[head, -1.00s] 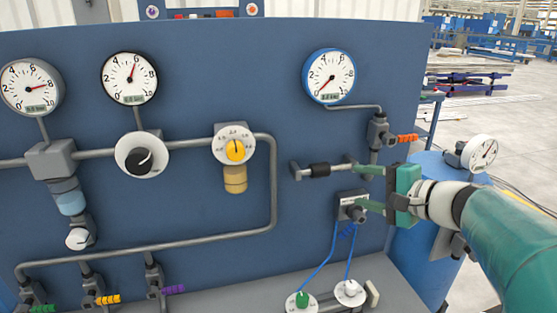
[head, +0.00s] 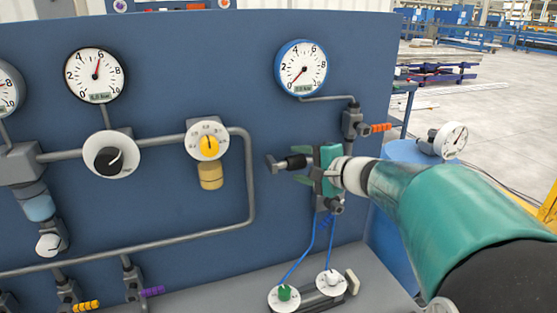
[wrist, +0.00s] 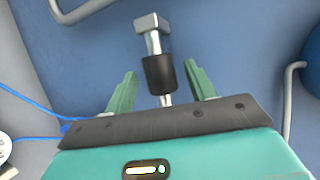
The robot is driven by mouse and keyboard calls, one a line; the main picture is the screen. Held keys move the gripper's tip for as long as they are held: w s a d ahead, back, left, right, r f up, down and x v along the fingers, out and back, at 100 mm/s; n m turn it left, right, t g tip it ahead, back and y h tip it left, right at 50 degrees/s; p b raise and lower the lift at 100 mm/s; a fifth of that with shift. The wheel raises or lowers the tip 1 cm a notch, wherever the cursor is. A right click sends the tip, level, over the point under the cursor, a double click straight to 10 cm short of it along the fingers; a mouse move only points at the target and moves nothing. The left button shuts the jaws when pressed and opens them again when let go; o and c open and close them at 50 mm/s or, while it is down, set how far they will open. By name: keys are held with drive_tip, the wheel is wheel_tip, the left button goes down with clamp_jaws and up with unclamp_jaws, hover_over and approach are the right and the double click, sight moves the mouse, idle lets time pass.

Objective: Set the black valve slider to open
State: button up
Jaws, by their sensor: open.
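The black valve slider (head: 295,161) is a dark sleeve on a short grey metal rod with a square end block, standing out from the blue panel. My gripper (head: 301,167) is open and holds nothing. In the wrist view my gripper (wrist: 162,76) has its fingertips about level with the sleeve. My teal gripper body hides the rod's right end in the head view.
A blue-rimmed gauge (head: 301,67) is above the slider. An orange-handled valve (head: 356,121) is above right of my gripper. Two blue hoses (head: 303,251) run down to a green knob (head: 284,293) and a white knob (head: 330,284). A grey pipe (head: 249,190) bends at left.

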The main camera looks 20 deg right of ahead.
drive_tip(key=shift+w+a+f, duration=0.2)
drive_tip(key=shift+w, duration=0.35)
drive_tip(key=shift+c, duration=0.4)
clamp_jaws()
drive_tip(key=shift+d, duration=2.1)
drive_tip(key=shift+s, duration=0.1)
